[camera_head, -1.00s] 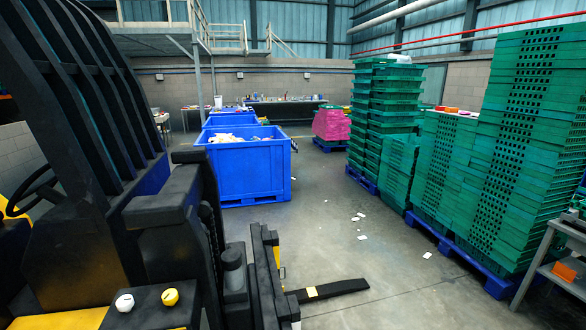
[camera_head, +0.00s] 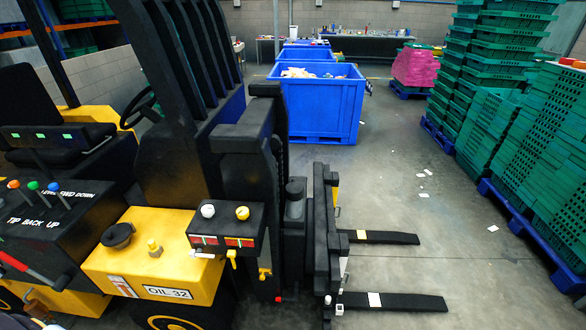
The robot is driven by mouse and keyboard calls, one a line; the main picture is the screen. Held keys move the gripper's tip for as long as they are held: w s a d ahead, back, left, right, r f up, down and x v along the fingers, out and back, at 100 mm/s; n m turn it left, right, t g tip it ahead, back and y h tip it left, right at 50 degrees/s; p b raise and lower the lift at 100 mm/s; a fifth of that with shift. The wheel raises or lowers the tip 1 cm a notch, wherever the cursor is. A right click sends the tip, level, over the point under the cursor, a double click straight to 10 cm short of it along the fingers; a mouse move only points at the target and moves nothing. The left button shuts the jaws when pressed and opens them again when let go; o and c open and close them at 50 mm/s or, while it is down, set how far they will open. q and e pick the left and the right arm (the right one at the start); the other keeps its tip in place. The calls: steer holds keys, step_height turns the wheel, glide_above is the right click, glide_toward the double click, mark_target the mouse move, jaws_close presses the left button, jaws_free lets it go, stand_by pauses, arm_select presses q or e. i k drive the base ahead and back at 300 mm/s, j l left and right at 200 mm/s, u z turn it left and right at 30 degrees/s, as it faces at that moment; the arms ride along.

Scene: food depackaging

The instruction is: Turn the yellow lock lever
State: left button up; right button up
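A yellow and black forklift (camera_head: 170,250) fills the left and middle of the head view. A small yellow lever (camera_head: 232,257) hangs under the front of a black control box (camera_head: 228,232). Another yellow fitting (camera_head: 264,273) sits lower, to its right, by the mast. I cannot tell for sure which of the two is the lock lever. The box has a white knob (camera_head: 208,211) and a yellow knob (camera_head: 242,213) on top, and red panels on its front. Neither of my grippers is in view.
Two black forks (camera_head: 395,302) stick out to the right, low over the floor. Blue bins (camera_head: 320,105) stand behind the forklift. Stacked green crates (camera_head: 515,135) line the right. The grey floor (camera_head: 440,235) between is mostly clear, with scattered white scraps.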

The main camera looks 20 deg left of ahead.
mark_target(232, 254)
steer(key=u, duration=1.25)
